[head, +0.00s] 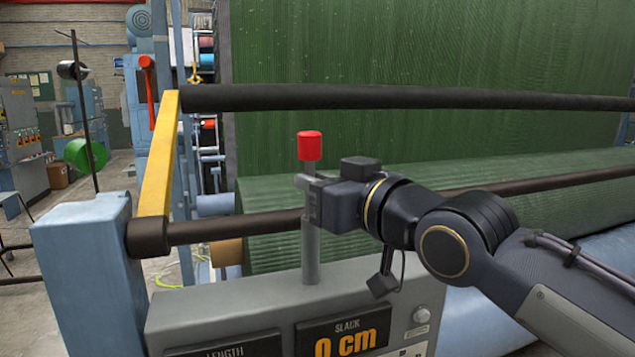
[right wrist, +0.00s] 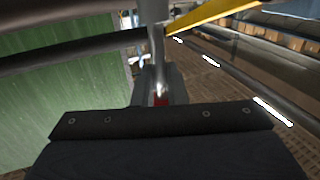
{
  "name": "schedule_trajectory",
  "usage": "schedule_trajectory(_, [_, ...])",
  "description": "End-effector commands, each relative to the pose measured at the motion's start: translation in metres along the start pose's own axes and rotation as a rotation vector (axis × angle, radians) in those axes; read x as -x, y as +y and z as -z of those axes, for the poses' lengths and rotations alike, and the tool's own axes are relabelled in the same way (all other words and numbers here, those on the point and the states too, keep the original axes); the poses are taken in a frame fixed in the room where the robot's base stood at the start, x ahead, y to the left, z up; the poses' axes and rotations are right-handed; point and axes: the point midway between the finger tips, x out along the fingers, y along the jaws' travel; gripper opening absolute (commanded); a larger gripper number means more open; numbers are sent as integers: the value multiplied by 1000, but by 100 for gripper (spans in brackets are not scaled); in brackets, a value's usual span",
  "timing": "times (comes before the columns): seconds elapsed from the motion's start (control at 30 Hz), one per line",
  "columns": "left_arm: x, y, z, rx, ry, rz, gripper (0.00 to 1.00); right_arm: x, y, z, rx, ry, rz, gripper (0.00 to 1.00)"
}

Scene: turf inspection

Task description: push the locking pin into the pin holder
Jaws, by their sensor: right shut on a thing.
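The locking pin is a grey upright rod with a red cap (head: 310,146), in the middle of the head view. My right gripper (head: 308,184) comes in from the right and is shut around the grey rod just below the cap. The rod's lower part (head: 311,250) runs down to the top of a grey display box. I cannot make out the pin holder as a separate part. In the right wrist view, the grey rod (right wrist: 157,45) runs up from between my right fingers (right wrist: 158,88), with a bit of red near them. My left gripper is out of view.
The grey box (head: 222,296) carries length and slack displays; the slack reads 0 cm. A dark bar (head: 240,225) passes behind the rod, and another (head: 420,97) runs above. A yellow bar (head: 160,155) and blue post (head: 85,270) stand left. Green turf (head: 400,45) hangs behind.

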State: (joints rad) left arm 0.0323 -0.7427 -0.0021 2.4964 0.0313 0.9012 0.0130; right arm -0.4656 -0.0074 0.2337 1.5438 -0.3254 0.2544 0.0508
Motion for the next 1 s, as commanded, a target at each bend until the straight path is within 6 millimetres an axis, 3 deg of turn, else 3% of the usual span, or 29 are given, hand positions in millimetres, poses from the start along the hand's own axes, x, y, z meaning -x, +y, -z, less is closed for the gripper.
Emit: schedule_trajectory(1.0, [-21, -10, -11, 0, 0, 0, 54, 0, 0, -26, 0, 2, 0, 0])
